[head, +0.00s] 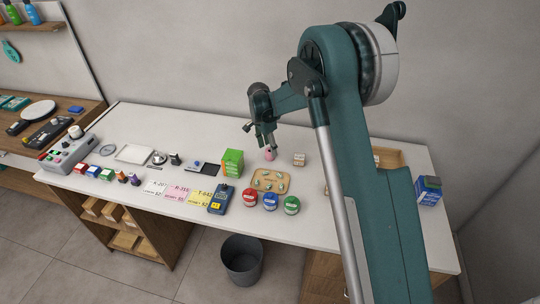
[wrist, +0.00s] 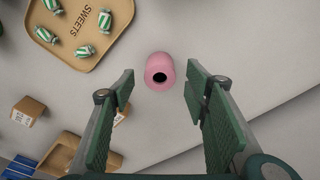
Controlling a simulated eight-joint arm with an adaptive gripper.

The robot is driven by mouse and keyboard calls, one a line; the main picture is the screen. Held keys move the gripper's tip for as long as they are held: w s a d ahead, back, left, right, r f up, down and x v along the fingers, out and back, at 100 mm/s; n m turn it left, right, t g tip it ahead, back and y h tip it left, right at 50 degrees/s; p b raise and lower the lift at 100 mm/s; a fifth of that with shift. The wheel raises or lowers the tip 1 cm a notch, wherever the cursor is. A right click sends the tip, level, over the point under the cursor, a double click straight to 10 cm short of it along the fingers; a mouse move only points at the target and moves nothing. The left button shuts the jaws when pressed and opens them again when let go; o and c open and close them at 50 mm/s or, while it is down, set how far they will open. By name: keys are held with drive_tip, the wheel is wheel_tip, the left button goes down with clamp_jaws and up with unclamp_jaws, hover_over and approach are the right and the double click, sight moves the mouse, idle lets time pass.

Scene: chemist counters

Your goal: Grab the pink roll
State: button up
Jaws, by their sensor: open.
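The pink roll (wrist: 159,66) is a short pink cylinder with a dark hole in its end. It stands on the white counter, and in the head view the roll (head: 270,154) shows just below my fingertips. My gripper (wrist: 157,95) is open and empty. In the wrist view the roll lies beyond the fingertips, in line with the gap between the two fingers. In the head view my gripper (head: 264,142) is close over the roll; I cannot tell whether it touches it.
A wooden tray (wrist: 111,50) marked SWEETS, holding several wrapped sweets, is close to the roll. A small box (head: 299,159) stands right of the roll, a green box (head: 232,162) to the left. Coloured jars (head: 270,201) stand nearer the front edge. The counter behind is clear.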

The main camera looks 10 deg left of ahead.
drive_tip(key=shift+w+d+f, duration=0.1)
drive_tip(key=shift+d+f, duration=0.05)
drive_tip(key=shift+f, duration=0.9)
drive_tip(key=shift+w+d+f, duration=0.1)
drive_tip(key=shift+f, duration=0.9)
drive_tip(key=c, duration=1)
